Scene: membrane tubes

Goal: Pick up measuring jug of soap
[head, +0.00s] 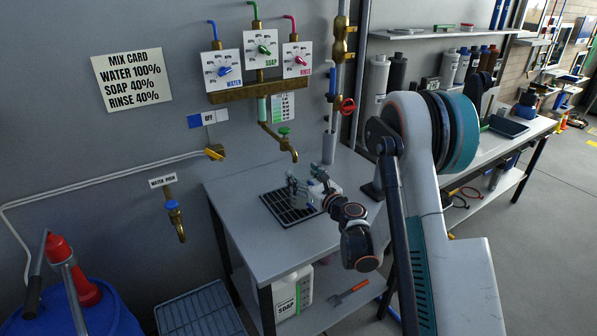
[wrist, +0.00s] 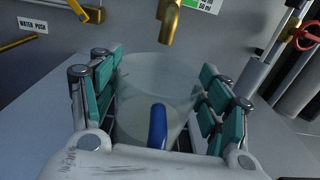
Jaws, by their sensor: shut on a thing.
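The measuring jug (wrist: 150,82) is a pale translucent vessel in the middle of the wrist view, with a blue handle (wrist: 157,125) facing my palm. My gripper (wrist: 165,75) has its teal-padded fingers on the jug's left and right sides and is shut on it. In the head view my gripper (head: 300,192) is over the black drain grate (head: 285,216) on the grey bench, and the jug is mostly hidden there. I cannot tell whether the jug touches the grate. The jug's contents are unclear.
A brass spout (head: 292,153) hangs above the grate and also shows ahead in the wrist view (wrist: 169,20). Water, soap and rinse dials (head: 264,50) are on the wall. A soap canister (head: 293,293) stands under the bench. The bench's left front (head: 265,260) is clear.

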